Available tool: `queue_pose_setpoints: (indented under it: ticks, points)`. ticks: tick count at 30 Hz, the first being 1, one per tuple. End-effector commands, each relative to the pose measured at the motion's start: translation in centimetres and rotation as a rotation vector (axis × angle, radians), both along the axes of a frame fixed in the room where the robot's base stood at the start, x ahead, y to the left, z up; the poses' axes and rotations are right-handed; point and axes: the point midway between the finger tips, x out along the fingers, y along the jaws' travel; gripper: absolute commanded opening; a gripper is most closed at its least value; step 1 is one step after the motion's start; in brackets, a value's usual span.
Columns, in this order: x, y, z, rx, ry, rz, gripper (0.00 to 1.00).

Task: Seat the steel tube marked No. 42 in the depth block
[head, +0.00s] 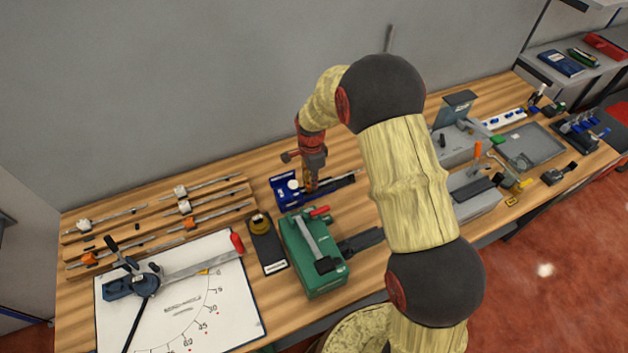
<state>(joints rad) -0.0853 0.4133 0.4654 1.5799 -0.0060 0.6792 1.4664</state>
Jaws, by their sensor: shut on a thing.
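My gripper (311,187) is at the back middle of the bench, pointing down at a blue fixture (287,193) with a round white part on it. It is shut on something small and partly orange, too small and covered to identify. Several thin steel tubes (213,188) lie in a wooden rack (75,238) at the left, some with white or orange pieces on them. No number 42 can be read on any tube. I cannot tell for sure whether the blue fixture is the depth block, or whether the held thing touches it.
A green machine (297,255) with a red handle and a dark stand (265,240) are in front of the fixture. A white angle chart (220,305) with a pivoting arm lies front left. Grey machines (468,195) and a grey tray (545,150) are at the right.

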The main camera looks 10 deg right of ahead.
Motion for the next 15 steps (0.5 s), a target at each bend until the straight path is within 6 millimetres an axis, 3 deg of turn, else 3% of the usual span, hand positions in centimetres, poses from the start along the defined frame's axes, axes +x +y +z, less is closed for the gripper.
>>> queue_pose_setpoints:
  ticks: [1,2,12,15]
  points:
    - [-0.04,0.16,0.00,0.000,0.000,0.000,0.00]
    - [-0.03,0.11,0.00,0.000,0.000,0.000,0.18]
    - [-0.02,0.09,0.01,0.000,0.000,0.000,0.37]
    - [-0.02,0.09,0.01,0.000,0.000,0.000,0.37]
